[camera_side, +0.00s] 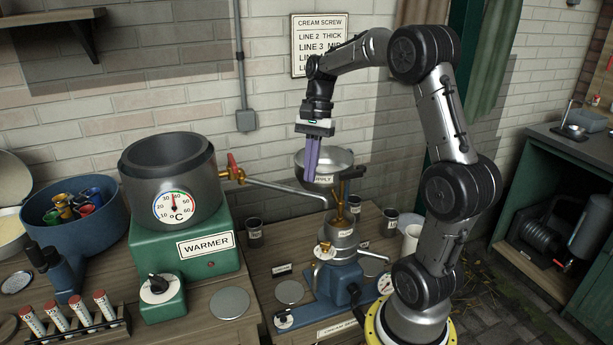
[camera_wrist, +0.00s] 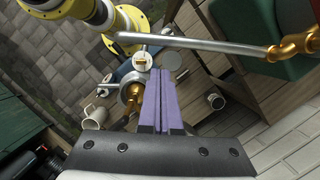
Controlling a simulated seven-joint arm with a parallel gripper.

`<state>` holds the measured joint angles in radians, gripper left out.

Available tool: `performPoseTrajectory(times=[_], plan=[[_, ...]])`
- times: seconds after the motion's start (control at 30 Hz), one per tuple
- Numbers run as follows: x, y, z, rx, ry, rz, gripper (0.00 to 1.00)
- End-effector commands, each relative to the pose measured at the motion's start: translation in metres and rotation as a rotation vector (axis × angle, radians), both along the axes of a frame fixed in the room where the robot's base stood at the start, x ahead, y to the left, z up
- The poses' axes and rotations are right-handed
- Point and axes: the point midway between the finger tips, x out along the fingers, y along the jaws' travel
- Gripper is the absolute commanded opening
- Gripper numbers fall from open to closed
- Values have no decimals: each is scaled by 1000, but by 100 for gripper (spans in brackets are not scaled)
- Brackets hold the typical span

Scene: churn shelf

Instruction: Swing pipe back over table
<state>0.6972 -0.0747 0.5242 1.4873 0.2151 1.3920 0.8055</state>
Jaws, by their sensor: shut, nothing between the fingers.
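The silver pipe (camera_side: 285,188) runs right from the brass tap (camera_side: 238,173) on the warmer. Its bent free end hangs over the right-hand table, just left of the separator machine. In the wrist view the pipe (camera_wrist: 190,43) crosses near the top, beyond the fingertips. My gripper (camera_side: 311,182) points down with its purple fingers closed together and empty. It is in front of the supply bowl (camera_side: 340,158) and close above the pipe's free end. In the wrist view my gripper (camera_wrist: 160,72) shows a visible gap from the pipe; whether it touches the bowl cannot be told.
The separator (camera_side: 340,240) with brass fittings stands below on the right-hand table. Dark cups, including one at left (camera_side: 255,232), stand around it. The green warmer (camera_side: 185,245) carries a large grey pot (camera_side: 165,180). The brick wall is close behind.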

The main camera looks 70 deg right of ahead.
Motion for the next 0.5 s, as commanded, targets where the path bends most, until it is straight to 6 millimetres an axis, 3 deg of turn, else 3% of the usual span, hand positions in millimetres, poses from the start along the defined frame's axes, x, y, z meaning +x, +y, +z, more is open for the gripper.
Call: performPoseTrajectory(times=[0.2,0.5], plan=[[-1,20,-5,0,2,1,0],[0,23,-6,1,2,-2,0]])
